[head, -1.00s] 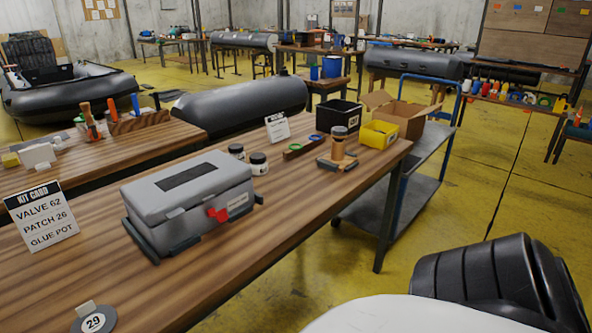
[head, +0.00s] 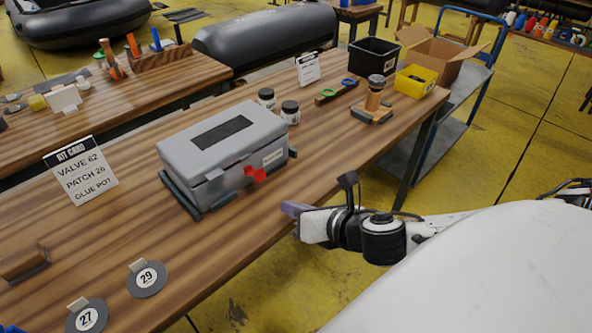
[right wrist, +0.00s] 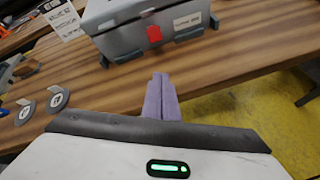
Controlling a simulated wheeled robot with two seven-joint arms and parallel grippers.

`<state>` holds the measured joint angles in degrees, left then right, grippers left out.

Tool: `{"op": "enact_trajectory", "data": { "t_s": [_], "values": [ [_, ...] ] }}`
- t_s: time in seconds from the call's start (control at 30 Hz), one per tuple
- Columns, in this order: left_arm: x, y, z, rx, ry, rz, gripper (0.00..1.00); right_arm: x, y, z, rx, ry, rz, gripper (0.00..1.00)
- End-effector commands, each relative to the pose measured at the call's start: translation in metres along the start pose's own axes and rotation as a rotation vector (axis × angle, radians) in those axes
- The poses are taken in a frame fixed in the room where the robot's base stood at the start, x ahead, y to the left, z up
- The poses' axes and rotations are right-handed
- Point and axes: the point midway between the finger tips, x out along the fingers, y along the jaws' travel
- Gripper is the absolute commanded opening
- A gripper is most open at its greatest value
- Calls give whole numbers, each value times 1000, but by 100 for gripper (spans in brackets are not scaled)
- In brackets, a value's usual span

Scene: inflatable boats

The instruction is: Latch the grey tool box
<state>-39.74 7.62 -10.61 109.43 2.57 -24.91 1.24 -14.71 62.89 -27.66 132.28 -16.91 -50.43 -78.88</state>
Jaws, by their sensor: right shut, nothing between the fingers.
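The grey tool box (head: 222,150) sits on the wooden table with its lid down. A red latch (head: 255,174) is on its front face and looks tilted outward; I cannot tell if it is fastened. The box also shows at the top of the right wrist view (right wrist: 125,40), with the red latch (right wrist: 154,34) on its front. My right gripper (head: 291,209) is at the table's front edge, in front of the box and apart from it. Its purple fingers (right wrist: 161,95) are shut and empty, pointing toward the box. My left gripper is not in view.
A kit card (head: 82,170) stands left of the box. Round tags numbered 29 (head: 147,279) and 27 (head: 87,317) lie near the front. Two jars (head: 290,112), a yellow bin (head: 414,81) and a black bin (head: 373,61) stand behind. The tabletop before the box is clear.

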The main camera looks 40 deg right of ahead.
Motion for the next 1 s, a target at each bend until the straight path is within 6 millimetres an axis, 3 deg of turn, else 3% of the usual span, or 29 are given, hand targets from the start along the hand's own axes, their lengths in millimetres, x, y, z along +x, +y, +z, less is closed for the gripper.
{"op": "enact_trajectory", "data": {
  "t_s": [0.1,0.23,0.47,0.8,0.83,1.0],
  "values": [
    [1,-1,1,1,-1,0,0,2,-5,16,-300,-18,37,0],
    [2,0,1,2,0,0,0,4,-7,21,-450,-25,61,0],
    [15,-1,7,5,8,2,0,23,-7,18,-473,-28,65,0],
    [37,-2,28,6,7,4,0,73,-4,16,-469,-27,68,0],
    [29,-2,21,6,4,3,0,72,-1,25,-470,-28,65,0],
    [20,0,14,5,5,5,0,87,5,32,-470,-25,66,0]
  ]
}}
